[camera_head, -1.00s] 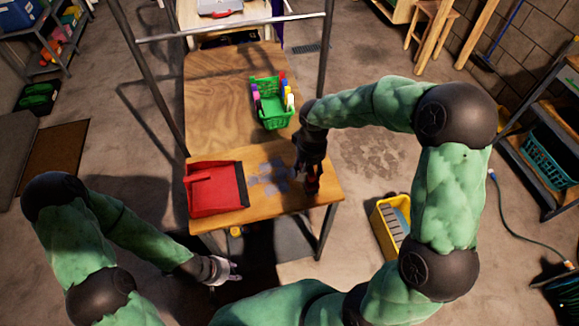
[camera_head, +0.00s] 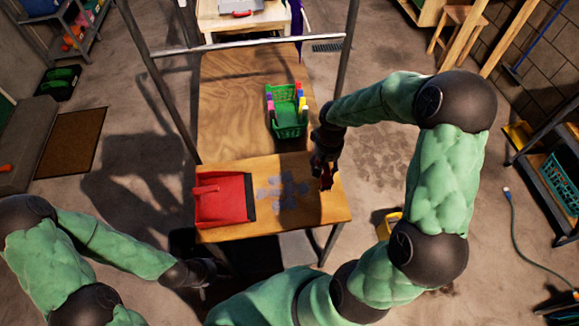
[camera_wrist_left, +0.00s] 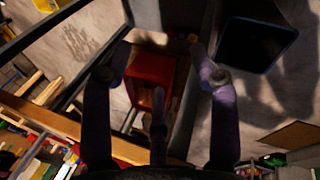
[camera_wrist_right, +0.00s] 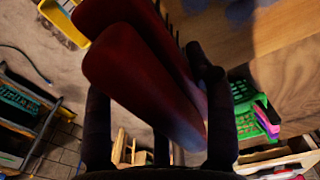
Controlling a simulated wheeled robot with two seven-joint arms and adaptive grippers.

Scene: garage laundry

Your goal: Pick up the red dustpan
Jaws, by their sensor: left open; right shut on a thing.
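The red dustpan (camera_head: 222,199) lies flat on the near left of the wooden table, its handle side to the left and a dark edge to the right. My left gripper (camera_head: 208,275) is open and empty, in front of the table's near left edge, apart from the dustpan. A red shape (camera_wrist_left: 153,75), apparently the dustpan, shows between its fingers in the left wrist view. My right gripper (camera_head: 325,178) is shut on a dark red bristled thing, seemingly a brush (camera_wrist_right: 140,70), over the table's right side. The brush's far part is cut off in the right wrist view.
Metal posts (camera_head: 160,90) rise beside the table, joined by a crossbar. A yellow bucket (camera_head: 390,222) stands on the floor at right, partly behind my right arm.

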